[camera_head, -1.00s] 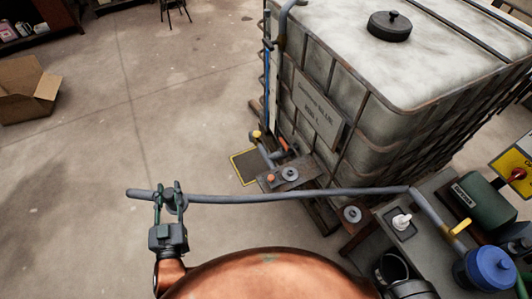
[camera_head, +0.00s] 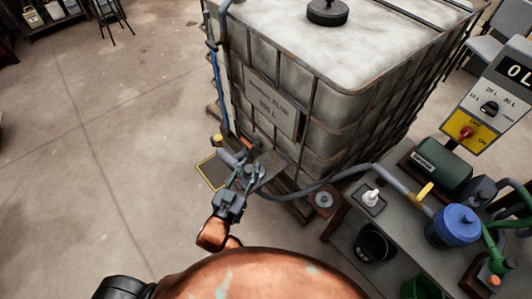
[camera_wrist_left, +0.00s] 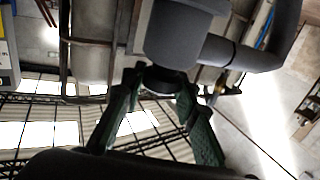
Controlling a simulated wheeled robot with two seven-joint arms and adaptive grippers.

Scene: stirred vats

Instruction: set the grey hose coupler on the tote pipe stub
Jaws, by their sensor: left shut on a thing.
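My left gripper (camera_head: 246,176) is shut on the grey hose coupler beside the tote's lower corner. In the left wrist view the coupler (camera_wrist_left: 185,38) is a thick grey cylinder with a dark neck between my green fingers (camera_wrist_left: 157,92), and the grey hose leaves it to the right. The tote (camera_head: 310,75) is a whitish caged tank. A grey pipe piece (camera_head: 229,158) with a yellow end and an orange handle sits at its base, just beyond my gripper. My fingers partly cover this spot, so I cannot tell whether coupler and stub touch. My right gripper is not in view.
The grey hose (camera_head: 340,177) runs right to a bench with a green motor (camera_head: 441,165), a blue-topped pump (camera_head: 455,224) and a yellow handle. A control box (camera_head: 490,110) stands behind. A yellow-edged floor mat (camera_head: 211,172) lies left of the gripper.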

